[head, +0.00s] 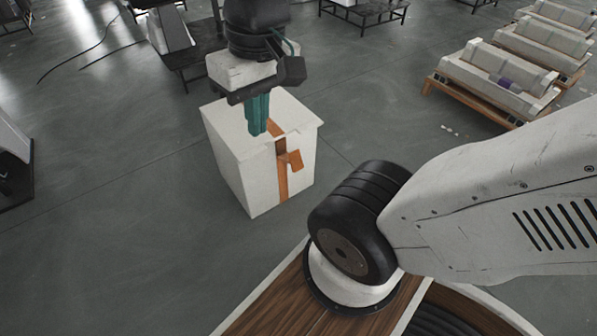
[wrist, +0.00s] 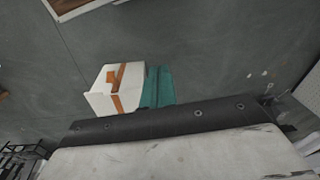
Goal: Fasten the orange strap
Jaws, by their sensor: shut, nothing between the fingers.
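A white box (head: 236,165) stands on the grey floor in the middle of the head view. An orange strap (head: 281,172) runs over its top and down its front face, with a short flap (head: 294,160) sticking out to the right near the top edge. My gripper (head: 258,130) has teal fingers, shut with nothing between them, pointing down at the box top left of the strap. I cannot tell whether the fingertips touch the box. In the wrist view the white box (wrist: 98,103) and orange strap (wrist: 117,104) show beside the teal fingers (wrist: 158,88).
Wooden pallets with white column parts (head: 500,80) stand at the upper right. Dark metal stands (head: 190,60) with parts are at the upper left, and a dark cable (head: 75,50) lies on the floor there. The floor around the box is clear.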

